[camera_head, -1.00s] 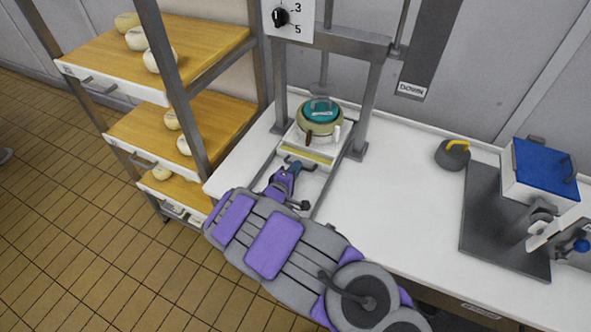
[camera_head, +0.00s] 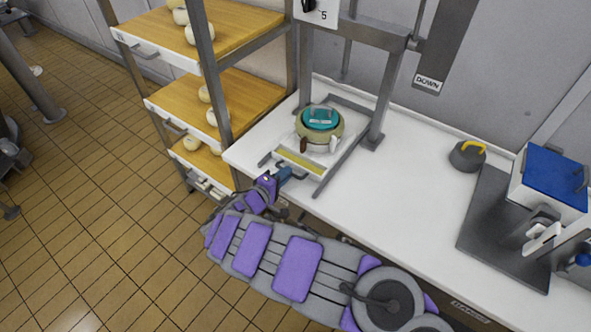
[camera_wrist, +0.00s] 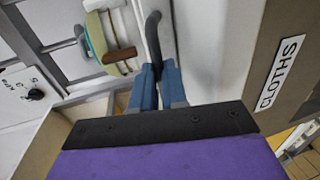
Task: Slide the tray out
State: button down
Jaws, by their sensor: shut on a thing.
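The white tray (camera_head: 281,160) with a yellow strip along its front lies between the rails of the grey press frame (camera_head: 350,147). It bears a round pale mould with a teal lid (camera_head: 320,118). Its front is near the front ends of the rails, close to the table's front edge. My gripper (camera_head: 285,174) is at the tray's front. In the wrist view, my gripper's blue fingers (camera_wrist: 158,80) are shut on the dark curved tray handle (camera_wrist: 153,38). The part of the handle between the fingers is hidden.
A shelf rack (camera_head: 222,95) with pale round cheeses stands at the left. A dark weight with a yellow handle (camera_head: 466,157) and a blue-lidded device (camera_head: 552,180) stand on the right. The white table (camera_head: 390,190) is clear between. A CLOTHS label (camera_wrist: 280,73) shows in the wrist view.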

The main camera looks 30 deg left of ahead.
jog(key=shift+s+a+f, duration=0.1)
jog(key=shift+s+a, duration=0.05)
jog(key=shift+s, duration=0.85)
jog(key=shift+s+a+f, duration=0.1)
jog(key=shift+s, duration=0.9)
jog(key=c, duration=1.2)
grip_release()
jog(key=shift+w+a, duration=0.1)
jog(key=shift+a, duration=0.05)
jog(key=shift+r, duration=0.1)
jog(key=p+v, duration=0.4)
jog(key=v, duration=1.3)
